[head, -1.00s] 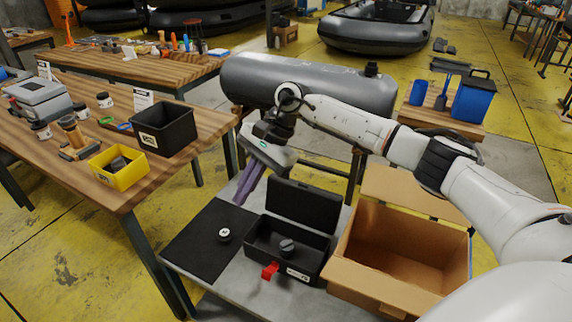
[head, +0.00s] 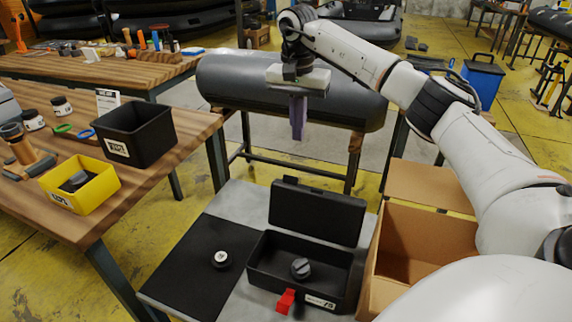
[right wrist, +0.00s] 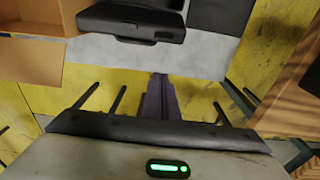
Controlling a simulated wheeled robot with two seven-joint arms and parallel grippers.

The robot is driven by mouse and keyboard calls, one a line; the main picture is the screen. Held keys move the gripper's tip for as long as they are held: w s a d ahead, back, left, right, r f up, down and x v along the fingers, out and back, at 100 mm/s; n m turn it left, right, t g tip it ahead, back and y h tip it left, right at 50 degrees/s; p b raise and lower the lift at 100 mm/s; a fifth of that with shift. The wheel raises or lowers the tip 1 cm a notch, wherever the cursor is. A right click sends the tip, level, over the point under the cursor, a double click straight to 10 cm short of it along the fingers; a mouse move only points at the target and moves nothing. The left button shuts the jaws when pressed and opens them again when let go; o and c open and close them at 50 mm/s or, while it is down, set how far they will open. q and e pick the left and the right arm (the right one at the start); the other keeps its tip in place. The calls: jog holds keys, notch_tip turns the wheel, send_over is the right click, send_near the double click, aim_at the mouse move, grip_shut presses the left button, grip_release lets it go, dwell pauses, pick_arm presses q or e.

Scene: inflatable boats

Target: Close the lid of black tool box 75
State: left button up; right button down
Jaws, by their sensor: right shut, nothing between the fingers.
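The black tool box (head: 264,272) stands on the low grey table with its lid (head: 317,212) raised at the back. A dark round cap (head: 300,268) lies inside it. A red latch (head: 285,301) hangs at its front beside a white label. My right gripper (head: 298,137) is shut and empty, pointing down above and behind the raised lid, in front of the grey tank. In the right wrist view its purple fingers (right wrist: 160,88) are together, apart from the tool box lid (right wrist: 131,22) at the top. My left gripper is not in view.
A black mat (head: 190,262) with a white-topped round cap (head: 220,258) lies left of the box. An open cardboard box (head: 425,240) stands close on the right. A grey tank (head: 230,85) on a stand is behind. A wooden table (head: 190,150) with bins is at left.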

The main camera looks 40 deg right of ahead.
notch_tip(320, 180, down, 9)
jog(key=s+a, duration=0.1)
jog(key=a, duration=0.1)
jog(key=shift+s+a+r, duration=0.15)
jog(key=shift+s+a, duration=0.2)
jog(key=shift+a, duration=0.05)
jog(key=shift+a, duration=0.1)
dwell(0.3)
